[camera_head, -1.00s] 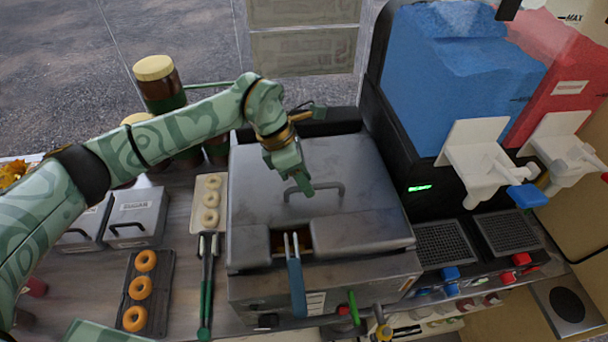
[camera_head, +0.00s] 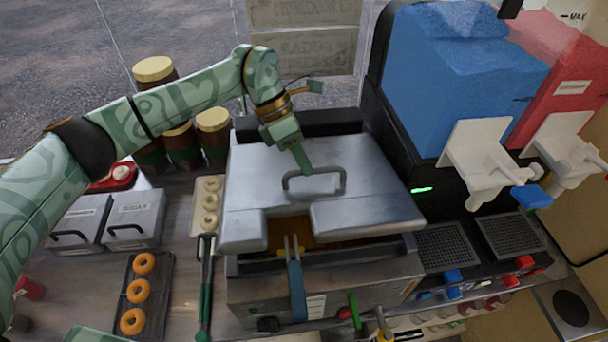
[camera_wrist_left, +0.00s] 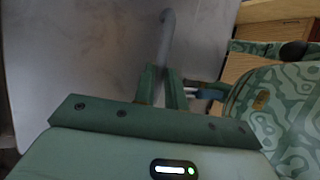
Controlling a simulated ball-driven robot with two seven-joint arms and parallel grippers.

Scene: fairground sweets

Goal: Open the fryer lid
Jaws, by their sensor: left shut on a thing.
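The fryer lid (camera_head: 265,175) is a grey metal plate with a notch in its front edge. It is tilted, its front edge raised a little above the fryer body (camera_head: 340,290), with a gap under it. My left gripper (camera_head: 305,172) is shut on the lid's dark bar handle (camera_head: 338,176), near its left end. In the left wrist view the gripper fingers (camera_wrist_left: 163,88) close around the handle (camera_wrist_left: 166,40), with the lid's surface (camera_wrist_left: 80,60) behind. A basket with a blue handle (camera_head: 297,290) sits in the notch. My right gripper does not show.
Blue and red drink tanks (camera_head: 450,80) with white taps stand close on the lid's right. Lidded jars (camera_head: 213,130) stand behind left. Tongs (camera_head: 205,290), a doughnut tray (camera_head: 160,312) and the sugar box (camera_head: 136,218) lie to the left.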

